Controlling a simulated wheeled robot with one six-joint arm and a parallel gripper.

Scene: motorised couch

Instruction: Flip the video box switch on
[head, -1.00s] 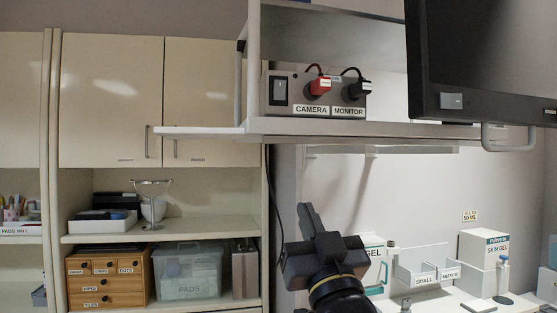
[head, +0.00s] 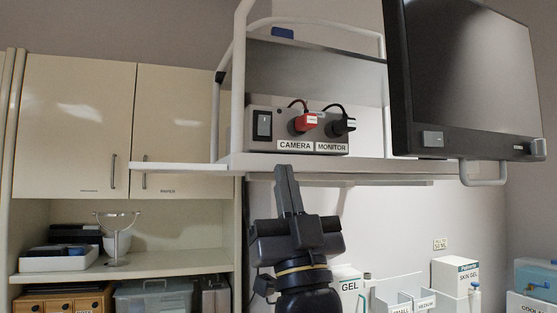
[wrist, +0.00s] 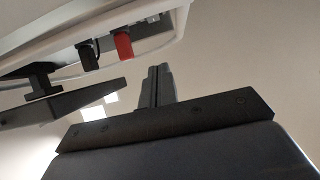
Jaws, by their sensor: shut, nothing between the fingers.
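The grey video box (head: 322,146) stands on the white shelf (head: 200,169), labelled CAMERA and MONITOR. Its black rocker switch (head: 262,125) is at the left of its front face; I cannot tell which way it is set. A red plug (head: 305,122) and a black plug (head: 341,127) sit to the right of the switch. My gripper (head: 286,172) is upright and shut, with nothing between its fingers. Its tips are just below the box in the head view, at the shelf edge.
A monitor (head: 470,80) with a lower handle (head: 484,180) hangs at the right. The shelf's left end and frame post (head: 238,85) are left of the box. Cupboards (head: 75,125) stand behind at left.

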